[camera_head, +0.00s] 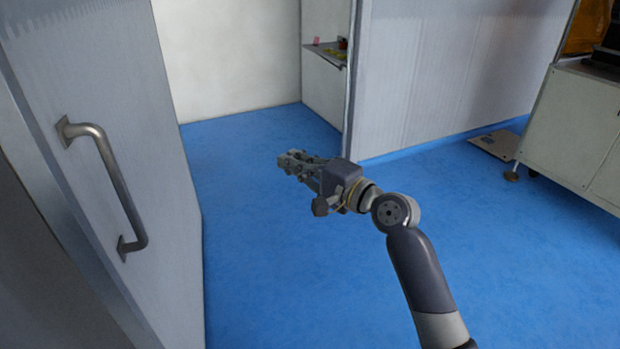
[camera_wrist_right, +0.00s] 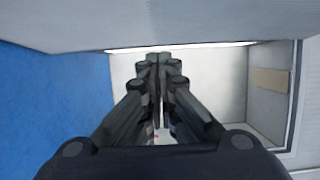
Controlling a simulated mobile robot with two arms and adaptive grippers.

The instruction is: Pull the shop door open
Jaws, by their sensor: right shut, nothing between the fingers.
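The shop door (camera_head: 165,190) is a grey panel at the left of the head view. It stands ajar, with blue floor and a white wall showing past its edge. Its metal bar handle (camera_head: 112,185) is mounted upright on the face towards me. My right gripper (camera_head: 284,160) is shut and empty, out in the open gap to the right of the door, apart from the handle. In the right wrist view its fingers (camera_wrist_right: 160,62) are together with nothing between them. A grey panel runs across the top of that view; I cannot tell which one. My left gripper is not in view.
A grey partition wall (camera_head: 445,75) stands right of the opening. Beyond it is a white cabinet (camera_head: 323,85) with small items on top. A light cabinet (camera_head: 570,125) stands at the far right, with a flat plate (camera_head: 494,145) on the floor. The blue floor (camera_head: 280,270) between is clear.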

